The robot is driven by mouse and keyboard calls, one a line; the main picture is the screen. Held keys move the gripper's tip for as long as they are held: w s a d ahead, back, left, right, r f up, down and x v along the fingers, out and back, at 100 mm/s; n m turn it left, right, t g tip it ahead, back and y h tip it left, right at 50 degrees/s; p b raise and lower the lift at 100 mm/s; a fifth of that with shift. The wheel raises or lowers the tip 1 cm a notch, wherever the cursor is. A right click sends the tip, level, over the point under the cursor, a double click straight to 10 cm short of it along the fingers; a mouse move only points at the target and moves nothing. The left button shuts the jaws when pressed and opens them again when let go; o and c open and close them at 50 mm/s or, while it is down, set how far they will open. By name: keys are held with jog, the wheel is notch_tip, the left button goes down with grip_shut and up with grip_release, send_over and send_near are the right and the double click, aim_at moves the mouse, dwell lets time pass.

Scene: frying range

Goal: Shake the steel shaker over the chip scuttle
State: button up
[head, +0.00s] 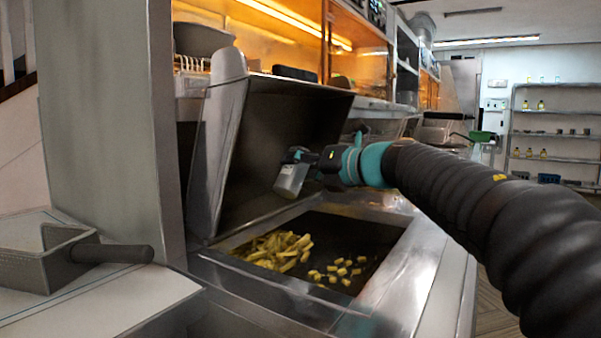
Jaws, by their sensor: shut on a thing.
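The steel shaker (291,180) is a small grey cylinder, held tilted in the air above the chip scuttle. My gripper (298,158) is shut on its upper part, and the arm reaches in from the right. The chip scuttle (412,240) is a steel-rimmed well with a dark floor. A heap of chips (272,250) lies in its left part, and several short yellow pieces (340,270) lie near its front middle. The shaker's lower end points down and slightly left. I cannot tell whether anything is falling from it.
A raised steel panel (228,140) stands along the scuttle's back left. A lit orange shelf (270,45) hangs above. Open floor shows at the lower right.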

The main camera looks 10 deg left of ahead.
aim_at(307, 151)
jog(key=n, duration=0.1)
jog(key=w+r+n, duration=0.1)
jog(key=n, duration=0.1)
jog(key=n+t, duration=0.1)
jog(key=n, duration=0.1)
jog(key=shift+w+d+r+y, duration=0.2)
jog(key=shift+d+r+y, duration=0.1)
jog(key=shift+r, duration=0.1)
jog(key=shift+w+n+b, duration=0.2)
jog(key=shift+n+b, duration=0.7)
jog(key=shift+r+n+b, duration=0.3)
jog(key=shift+r+n, duration=0.05)
jog(key=shift+n, duration=0.05)
jog(key=shift+d, duration=0.15)
